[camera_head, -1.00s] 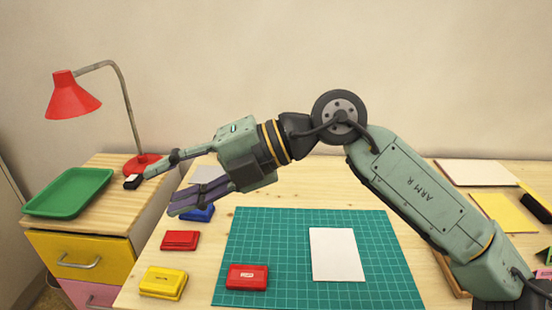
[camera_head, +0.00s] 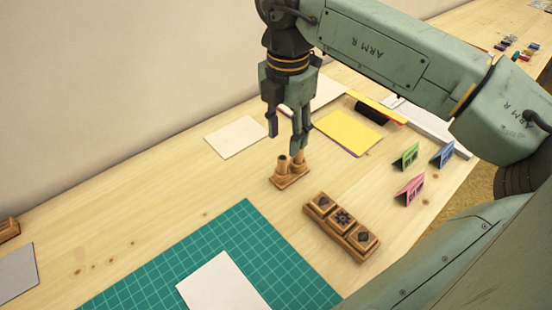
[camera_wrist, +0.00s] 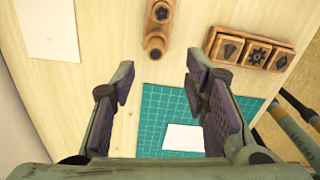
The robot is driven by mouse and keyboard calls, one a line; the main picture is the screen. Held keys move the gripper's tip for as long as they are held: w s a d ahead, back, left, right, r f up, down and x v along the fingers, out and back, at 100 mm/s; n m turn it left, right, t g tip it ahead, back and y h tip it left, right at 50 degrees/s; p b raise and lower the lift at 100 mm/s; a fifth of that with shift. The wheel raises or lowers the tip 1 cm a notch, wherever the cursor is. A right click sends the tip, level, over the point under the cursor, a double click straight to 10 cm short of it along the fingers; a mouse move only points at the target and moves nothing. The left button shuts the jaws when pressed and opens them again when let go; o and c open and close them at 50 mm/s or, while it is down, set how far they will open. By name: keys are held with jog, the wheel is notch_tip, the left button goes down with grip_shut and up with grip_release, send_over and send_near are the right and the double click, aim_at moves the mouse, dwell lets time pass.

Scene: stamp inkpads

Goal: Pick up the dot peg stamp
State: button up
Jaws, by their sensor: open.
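A small wooden holder (camera_head: 289,181) on the table carries two round wooden pegs. The left peg (camera_head: 282,166) shows a dark top, and the right peg (camera_head: 299,160) is partly hidden behind a finger of my gripper. I cannot tell which peg is the dot stamp. My gripper (camera_head: 286,142) is open and points down just above the holder. In the wrist view, the pegs are at the top, one (camera_wrist: 162,12) with a dark patterned face and one (camera_wrist: 155,46) nearer the fingers. Nothing is between the open fingers (camera_wrist: 160,75).
A wooden rack (camera_head: 342,228) of square stamps stands right of the holder. A green cutting mat (camera_head: 235,240) with a white sheet (camera_head: 222,285) lies in front. Yellow paper (camera_head: 346,133), a dark roller (camera_head: 372,111) and folded cards (camera_head: 408,188) lie farther right.

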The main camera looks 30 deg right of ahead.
aim_at(283, 158)
notch_tip(283, 158, down, 3)
jog(key=shift+s+f, duration=0.1)
jog(key=shift+w+a+f+p, duration=0.15)
jog(key=shift+f+p, duration=0.35)
jog(key=shift+f, duration=0.8)
jog(key=shift+w+f+p, duration=0.15)
jog(key=shift+f+p, duration=0.35)
jog(key=shift+f, duration=0.8)
jog(key=shift+c, duration=0.5)
jog(key=c, duration=0.8)
jog(key=shift+c, duration=0.2)
